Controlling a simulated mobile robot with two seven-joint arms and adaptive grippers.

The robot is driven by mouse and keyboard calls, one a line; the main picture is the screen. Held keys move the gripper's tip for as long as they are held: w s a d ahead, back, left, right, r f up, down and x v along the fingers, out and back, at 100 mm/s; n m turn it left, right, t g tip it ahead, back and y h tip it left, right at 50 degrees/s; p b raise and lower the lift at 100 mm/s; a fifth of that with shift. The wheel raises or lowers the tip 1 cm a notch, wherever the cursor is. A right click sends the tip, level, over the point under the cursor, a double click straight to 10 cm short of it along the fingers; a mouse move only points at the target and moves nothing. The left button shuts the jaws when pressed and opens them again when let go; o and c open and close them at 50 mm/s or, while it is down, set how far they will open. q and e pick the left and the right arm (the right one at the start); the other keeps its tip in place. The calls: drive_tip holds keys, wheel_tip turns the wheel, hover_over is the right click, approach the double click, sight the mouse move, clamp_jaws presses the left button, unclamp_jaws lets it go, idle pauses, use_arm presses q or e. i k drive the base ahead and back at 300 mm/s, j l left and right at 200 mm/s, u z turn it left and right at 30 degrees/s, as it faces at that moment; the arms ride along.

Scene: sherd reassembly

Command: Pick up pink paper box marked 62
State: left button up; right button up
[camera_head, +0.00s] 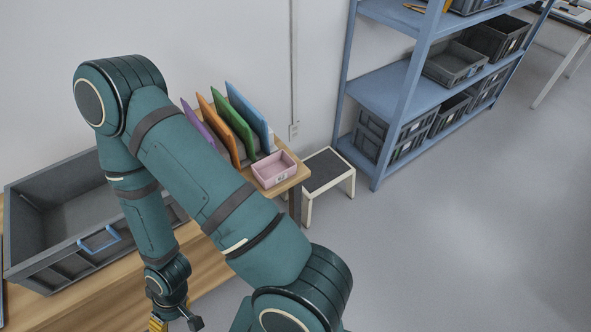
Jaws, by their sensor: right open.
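A small pink paper box (274,169), open at the top, sits on the corner of a wooden surface in front of several coloured upright folders. A pale label shows on its front side, but the number is too small to read. My right gripper (176,324) is at the bottom edge of the picture, partly cut off, well below and to the left of the pink box. It is open, with nothing seen in it. My left gripper is not in view.
A large grey crate (30,262) with a blue handle stands on the wooden table at left. Purple, orange, green and blue folders (233,125) stand behind the box. A step stool (328,172) and a blue shelf (383,88) stand to the right. The floor (470,230) is clear.

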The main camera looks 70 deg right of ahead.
sight(275, 169)
drive_tip(key=z, duration=2.1)
drive_tip(key=l+u, duration=0.7)
drive_tip(key=u, duration=0.2)
